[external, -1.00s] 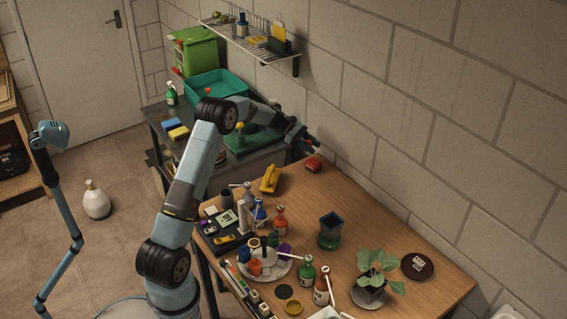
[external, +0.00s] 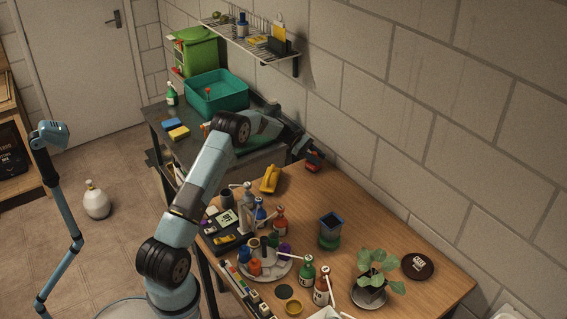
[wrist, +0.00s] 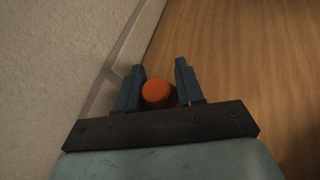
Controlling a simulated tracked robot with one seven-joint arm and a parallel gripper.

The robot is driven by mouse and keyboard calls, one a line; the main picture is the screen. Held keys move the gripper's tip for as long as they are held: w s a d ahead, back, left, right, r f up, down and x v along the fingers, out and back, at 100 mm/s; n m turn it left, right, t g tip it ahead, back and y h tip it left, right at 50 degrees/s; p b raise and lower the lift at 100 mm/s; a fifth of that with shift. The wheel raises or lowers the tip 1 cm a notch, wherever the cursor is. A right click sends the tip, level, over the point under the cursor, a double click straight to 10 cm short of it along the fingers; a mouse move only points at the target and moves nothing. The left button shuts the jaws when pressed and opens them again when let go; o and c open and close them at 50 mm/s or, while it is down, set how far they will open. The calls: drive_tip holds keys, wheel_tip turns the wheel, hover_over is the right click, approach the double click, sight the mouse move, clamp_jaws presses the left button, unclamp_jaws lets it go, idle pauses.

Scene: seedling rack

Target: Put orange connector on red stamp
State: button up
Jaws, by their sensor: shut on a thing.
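The orange connector (wrist: 156,91) shows as a round orange end between the fingers of my gripper (wrist: 159,70) in the wrist view. My gripper is shut on it. In the external view my gripper (external: 314,155) is low at the far end of the wooden table, close to the wall. The red stamp (external: 313,168) lies right below it, mostly covered by the fingers. I cannot tell whether the connector touches the stamp. The stamp is hidden in the wrist view.
The wall (external: 370,150) runs close along the table's far edge. A yellow tool (external: 269,179) lies left of the gripper. Bottles, a dark pot (external: 330,228) and a plant (external: 377,266) stand nearer. The wooden table (external: 350,190) is bare between the gripper and the pot.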

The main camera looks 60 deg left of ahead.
drive_tip(key=o, duration=1)
drive_tip(key=v, duration=1.2)
drive_tip(key=shift+r, duration=0.1)
